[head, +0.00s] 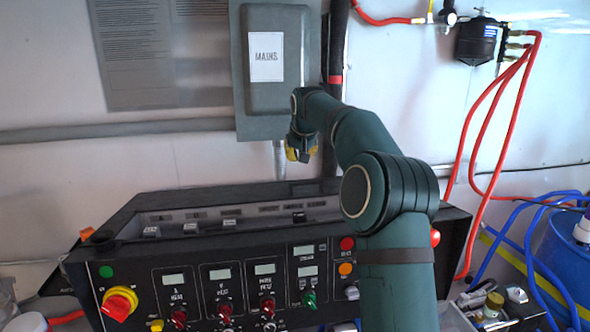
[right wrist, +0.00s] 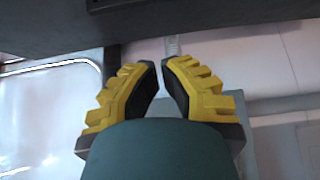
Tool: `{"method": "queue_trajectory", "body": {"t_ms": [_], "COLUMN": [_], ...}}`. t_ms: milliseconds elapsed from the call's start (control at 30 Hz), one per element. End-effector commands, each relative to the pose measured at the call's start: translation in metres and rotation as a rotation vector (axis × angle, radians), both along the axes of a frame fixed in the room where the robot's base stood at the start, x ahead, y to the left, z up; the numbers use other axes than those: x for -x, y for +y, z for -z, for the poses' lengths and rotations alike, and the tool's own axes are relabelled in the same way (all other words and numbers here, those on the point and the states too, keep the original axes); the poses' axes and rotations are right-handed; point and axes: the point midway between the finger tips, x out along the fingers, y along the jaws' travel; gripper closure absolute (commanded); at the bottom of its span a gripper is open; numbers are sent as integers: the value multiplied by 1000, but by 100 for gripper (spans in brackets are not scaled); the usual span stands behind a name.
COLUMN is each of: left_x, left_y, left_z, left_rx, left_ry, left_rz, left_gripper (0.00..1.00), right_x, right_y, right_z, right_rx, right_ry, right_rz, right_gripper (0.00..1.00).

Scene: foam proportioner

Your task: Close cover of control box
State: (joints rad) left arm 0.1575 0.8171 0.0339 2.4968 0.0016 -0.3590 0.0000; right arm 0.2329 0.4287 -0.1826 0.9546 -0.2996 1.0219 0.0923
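A grey box with a raised cover labelled MAINS (head: 279,95) is fixed to the wall at the top centre of the head view. The cover lies over the box front; I cannot tell whether a gap is left at its edges. My right gripper (head: 300,150), with yellow fingers, is in front of the box's lower right edge. In the right wrist view, its fingertips (right wrist: 159,66) are a little apart with nothing between them. A dark grey surface (right wrist: 220,22) crosses the top there. My left gripper is not in view.
A black control panel (head: 235,290) with knobs and displays stands below. A grey pipe (head: 120,130) runs along the wall on the left. Red hoses (head: 485,105) hang at the right, near a blue barrel (head: 565,260).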

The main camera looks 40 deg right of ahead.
Motion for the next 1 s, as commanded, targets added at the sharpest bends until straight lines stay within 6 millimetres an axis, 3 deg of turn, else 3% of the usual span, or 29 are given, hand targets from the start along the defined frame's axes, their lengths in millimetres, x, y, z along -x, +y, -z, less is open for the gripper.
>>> {"method": "queue_trajectory", "body": {"t_ms": [167, 700, 1000], "left_x": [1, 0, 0], "left_y": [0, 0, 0], "left_z": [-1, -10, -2], "left_rx": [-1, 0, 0], "left_ry": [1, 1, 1], "left_rz": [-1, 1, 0], "left_gripper": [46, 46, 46], "right_x": [-8, -51, -27], "right_y": [-4, -28, -15], "right_z": [13, 85, 77], "right_rx": [0, -1, -1], "right_ry": [2, 1, 0], "right_rz": [1, 1, -1], "right_gripper": [100, 100, 100]}}
